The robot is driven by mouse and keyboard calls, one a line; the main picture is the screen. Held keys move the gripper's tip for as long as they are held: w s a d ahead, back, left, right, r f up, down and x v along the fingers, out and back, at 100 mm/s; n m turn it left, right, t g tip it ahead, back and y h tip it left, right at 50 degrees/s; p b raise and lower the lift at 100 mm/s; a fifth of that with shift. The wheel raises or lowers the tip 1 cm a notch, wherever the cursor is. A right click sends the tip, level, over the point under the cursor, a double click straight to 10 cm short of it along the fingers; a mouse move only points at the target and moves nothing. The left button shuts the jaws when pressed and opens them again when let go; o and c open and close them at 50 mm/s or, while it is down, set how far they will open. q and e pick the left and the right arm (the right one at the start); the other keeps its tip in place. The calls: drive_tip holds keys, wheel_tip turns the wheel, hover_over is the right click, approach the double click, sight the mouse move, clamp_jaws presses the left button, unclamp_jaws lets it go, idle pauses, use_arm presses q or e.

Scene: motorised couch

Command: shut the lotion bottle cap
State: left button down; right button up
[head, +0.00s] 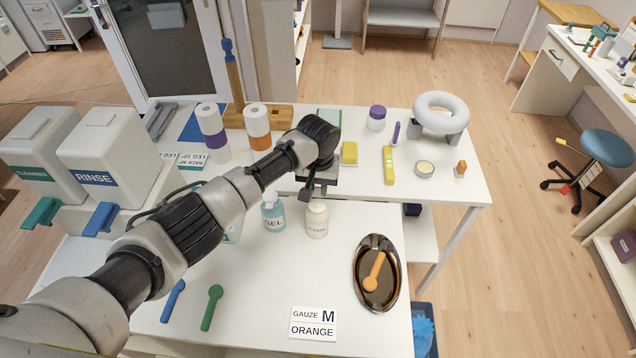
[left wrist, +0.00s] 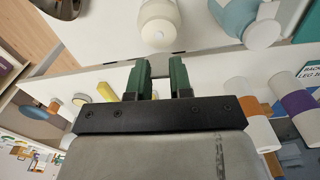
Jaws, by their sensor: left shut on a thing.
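The white lotion bottle (head: 316,221) stands upright on the near table, right of the blue gel bottle (head: 273,214). In the left wrist view the lotion bottle (left wrist: 160,22) is just past my fingertips, its small round top facing the camera. I cannot make out the cap's hinge or how far it is open. My left gripper (head: 306,194) is at the lotion bottle's top in the head view. Its dark green fingers show in the left wrist view (left wrist: 160,68), with a narrow gap. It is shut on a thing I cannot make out. My right gripper is out of view.
A brown oval dish (head: 361,292) holds an orange spoon. A gauze label card (head: 313,323) and a green spoon (head: 211,307) lie in front. Rinse (head: 115,160) and cleaning dispensers stand left. The back table holds a yellow level (head: 388,165) and a white ring (head: 440,112).

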sight(316, 210)
use_arm(q)
drive_tip(key=shift+s+t+p, duration=0.6)
drive_tip(key=shift+t+p, duration=0.2)
drive_tip(key=shift+p, duration=0.15)
drive_tip(key=shift+s+a+f+t+p, duration=0.15)
drive_tip(key=shift+s+t, duration=0.1)
drive_tip(key=shift+t, duration=0.2)
drive_tip(key=shift+s+d+f+t+p, duration=0.1)
drive_tip(key=shift+s+t+p, duration=0.1)
drive_tip(key=shift+t, duration=0.25)
drive_tip(key=shift+s+f+t, duration=0.4)
drive_tip(key=shift+s+t, duration=0.05)
drive_tip(key=shift+t, duration=0.45)
drive_tip(key=shift+s+a+f+t+h+b, duration=0.1)
drive_tip(key=shift+s+f+t+h+b, duration=0.3)
drive_tip(key=shift+t+b, duration=0.45)
drive_tip(key=f+t+b, duration=0.1)
drive_tip(key=t+b, duration=0.1)
drive_tip(key=b, duration=0.2)
drive_tip(key=s+f+t+b, duration=0.1)
drive_tip(key=t+b, duration=0.1)
drive_tip(key=b, duration=0.2)
drive_tip(key=f+t+b, duration=0.1)
drive_tip(key=t+b, duration=0.1)
drive_tip(key=b, duration=0.2)
drive_tip(key=shift+s+f+t, duration=0.3)
drive_tip(key=shift+t, duration=0.05)
drive_tip(key=shift+t+b, duration=0.3)
drive_tip(key=shift+b, duration=0.55)
drive_tip(key=shift+r, duration=0.1)
